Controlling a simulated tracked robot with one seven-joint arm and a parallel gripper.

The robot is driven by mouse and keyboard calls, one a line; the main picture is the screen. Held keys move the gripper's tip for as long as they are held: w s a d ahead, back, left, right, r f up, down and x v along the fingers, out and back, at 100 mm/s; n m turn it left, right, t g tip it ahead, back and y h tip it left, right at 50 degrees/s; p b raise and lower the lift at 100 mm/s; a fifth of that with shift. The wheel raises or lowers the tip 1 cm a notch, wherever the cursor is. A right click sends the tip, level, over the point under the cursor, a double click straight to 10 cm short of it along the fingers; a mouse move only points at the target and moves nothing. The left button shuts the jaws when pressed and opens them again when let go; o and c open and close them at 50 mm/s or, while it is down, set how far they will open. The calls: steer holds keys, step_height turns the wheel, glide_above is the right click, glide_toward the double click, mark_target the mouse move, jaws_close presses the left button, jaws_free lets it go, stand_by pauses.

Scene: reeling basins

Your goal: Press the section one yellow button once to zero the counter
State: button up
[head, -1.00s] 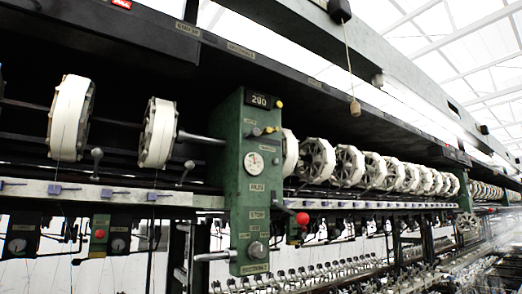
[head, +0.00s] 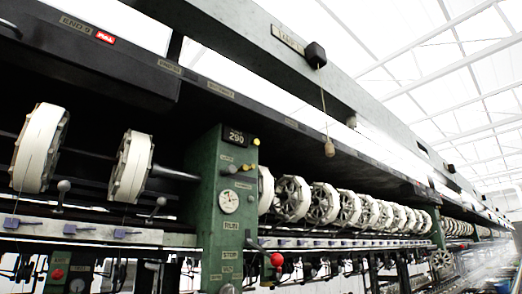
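A green upright panel (head: 207,210) stands on the reeling machine, left of the middle in the head view. Near its top is a dark counter (head: 235,136) with white digits, which look like 290. A small yellow button (head: 256,142) sticks out just right of the counter. Below the counter are a dark knob (head: 230,169) and a smaller yellowish knob (head: 256,169). A round white dial (head: 229,202) sits lower on the panel. I cannot read which section the panel belongs to. My gripper is not in view.
A red ball-ended lever (head: 277,260) stands out at the panel's lower right. White reels (head: 130,166) flank the panel on both sides. A cord with a wooden pull (head: 329,148) hangs from the overhead beam, right of the panel.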

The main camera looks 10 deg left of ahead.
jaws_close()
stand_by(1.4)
